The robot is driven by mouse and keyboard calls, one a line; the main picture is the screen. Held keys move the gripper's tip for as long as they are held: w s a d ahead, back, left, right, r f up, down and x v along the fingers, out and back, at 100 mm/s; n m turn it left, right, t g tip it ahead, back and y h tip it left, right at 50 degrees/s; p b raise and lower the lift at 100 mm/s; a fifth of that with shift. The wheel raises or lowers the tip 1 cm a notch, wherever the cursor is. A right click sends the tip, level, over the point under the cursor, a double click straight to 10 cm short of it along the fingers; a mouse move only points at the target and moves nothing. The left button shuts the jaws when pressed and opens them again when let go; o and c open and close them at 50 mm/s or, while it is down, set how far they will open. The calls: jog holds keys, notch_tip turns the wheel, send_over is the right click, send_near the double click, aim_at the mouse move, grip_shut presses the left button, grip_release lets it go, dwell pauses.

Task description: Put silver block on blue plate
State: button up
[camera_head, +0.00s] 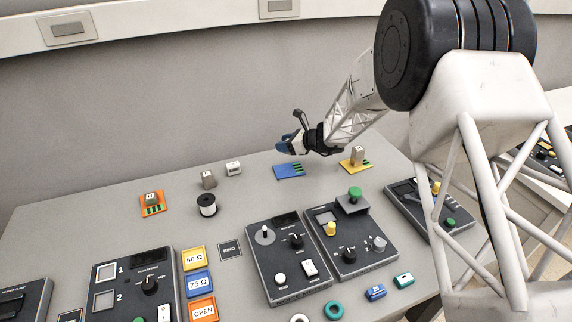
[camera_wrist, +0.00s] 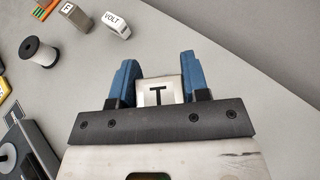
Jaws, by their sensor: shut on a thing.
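My gripper (camera_head: 289,145) is above and close to the blue plate (camera_head: 289,171), which lies bare at the back of the table in the head view. In the wrist view my gripper (camera_wrist: 158,62) has its blue fingers shut on a silver block (camera_wrist: 158,93) marked with a black T. I cannot make out the held block in the head view. The blue plate does not show in the wrist view.
A grey block (camera_head: 208,178) and a VOLT block (camera_head: 233,168) stand left of the blue plate, near a spool (camera_head: 207,205). An orange plate (camera_head: 143,210) and a yellow plate (camera_head: 346,165) each hold a block. Control panels (camera_head: 287,262) fill the front.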

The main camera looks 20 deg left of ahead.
send_over(285, 168)
jog(key=shift+s+f, duration=0.1)
jog(key=shift+f, duration=2.1)
jog(key=shift+f, duration=0.1)
jog(key=shift+f, duration=1.75)
jog(key=shift+f, duration=0.1)
jog(key=o, duration=1.1)
